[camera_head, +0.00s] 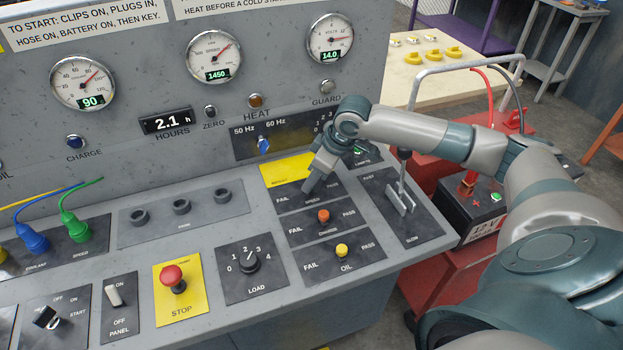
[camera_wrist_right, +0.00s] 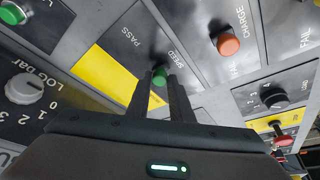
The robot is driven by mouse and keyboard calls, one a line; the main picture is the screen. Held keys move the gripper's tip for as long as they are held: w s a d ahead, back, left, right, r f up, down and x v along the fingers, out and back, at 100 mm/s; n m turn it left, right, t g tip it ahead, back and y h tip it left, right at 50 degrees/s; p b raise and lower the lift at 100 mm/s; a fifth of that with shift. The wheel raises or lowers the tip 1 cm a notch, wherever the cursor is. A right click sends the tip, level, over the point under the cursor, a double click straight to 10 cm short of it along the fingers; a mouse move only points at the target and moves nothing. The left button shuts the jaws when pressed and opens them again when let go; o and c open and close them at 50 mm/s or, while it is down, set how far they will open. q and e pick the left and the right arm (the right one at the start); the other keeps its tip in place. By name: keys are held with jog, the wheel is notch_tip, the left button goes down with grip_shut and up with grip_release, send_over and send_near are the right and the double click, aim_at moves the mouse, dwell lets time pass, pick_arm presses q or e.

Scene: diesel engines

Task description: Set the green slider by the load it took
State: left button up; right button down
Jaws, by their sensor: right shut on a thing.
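The green slider (camera_wrist_right: 159,76) on the SPEED strip sits between the fingertips of my right gripper (camera_wrist_right: 160,85), which is shut on it. In the head view my right gripper (camera_head: 312,184) points down over the SPEED strip and hides the slider. FAIL is printed at the strip's left end and PASS at its right. The slider stands between these ends; its exact place is hard to tell. The black LOAD knob (camera_head: 249,262) has marks 0 to 4 and its pointer is turned up, near 2. My left gripper is out of view.
Below are an orange CHARGE slider (camera_head: 323,216) and a yellow OIL slider (camera_head: 342,250). A lever (camera_head: 402,195) stands at the right, the red STOP button (camera_head: 172,277) at front left. Gauges read 90 (camera_head: 84,83), 1450 (camera_head: 214,57) and 14.0 (camera_head: 331,39).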

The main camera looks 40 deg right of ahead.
jog(key=d, duration=0.1)
jog(key=d+p, duration=0.1)
jog(key=d, duration=0.1)
jog(key=shift+s+d+r, duration=0.1)
jog(key=shift+s+d, duration=0.05)
jog(key=shift+s, duration=0.25)
jog(key=c, duration=1.7)
grip_release()
jog(key=shift+c, duration=0.2)
jog(key=shift+o, duration=0.8)
jog(key=shift+d, duration=0.15)
